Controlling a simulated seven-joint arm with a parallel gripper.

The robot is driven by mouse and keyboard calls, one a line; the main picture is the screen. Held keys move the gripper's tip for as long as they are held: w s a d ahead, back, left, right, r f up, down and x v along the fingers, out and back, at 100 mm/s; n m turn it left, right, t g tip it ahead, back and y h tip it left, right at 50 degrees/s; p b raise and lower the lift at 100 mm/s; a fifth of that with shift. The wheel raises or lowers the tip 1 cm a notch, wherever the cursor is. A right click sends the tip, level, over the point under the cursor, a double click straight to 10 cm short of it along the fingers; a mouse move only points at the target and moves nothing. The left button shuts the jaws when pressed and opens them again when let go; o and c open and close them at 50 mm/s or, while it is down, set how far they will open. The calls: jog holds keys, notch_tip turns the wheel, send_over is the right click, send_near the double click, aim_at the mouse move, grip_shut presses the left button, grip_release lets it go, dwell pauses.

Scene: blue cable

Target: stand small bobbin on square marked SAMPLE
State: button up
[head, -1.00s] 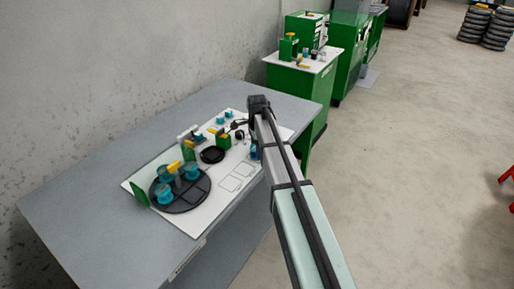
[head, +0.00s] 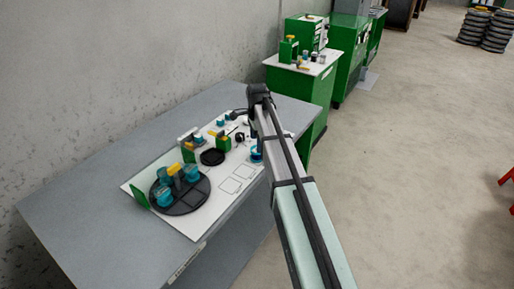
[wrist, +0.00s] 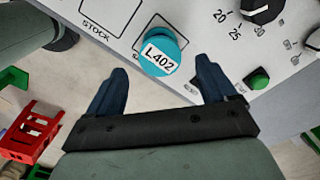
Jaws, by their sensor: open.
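A small teal bobbin (wrist: 160,52) with a white L402 label stands on the white board, over a printed square (wrist: 150,20) whose lettering is mostly covered; an S shows beside it. Whether the bobbin lies fully inside the outline I cannot tell. In the head view the bobbin (head: 257,153) is upright near the board's right edge, beside my arm. My gripper (wrist: 162,66) is open and empty, its blue-dark fingers apart on either side of the bobbin's near side, with no visible contact. In the head view the fingers are not clear.
A dark round tray (head: 182,210) holds larger teal bobbins. Two empty outlined squares (head: 237,178) lie nearer on the board. A dial (wrist: 262,10) and green button (wrist: 257,78) sit right of the bobbin in the wrist view. The grey table's left part (head: 90,185) is clear.

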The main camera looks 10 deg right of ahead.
notch_tip(320, 180, up, 7)
dwell(0.3)
jog(key=shift+o, duration=0.4)
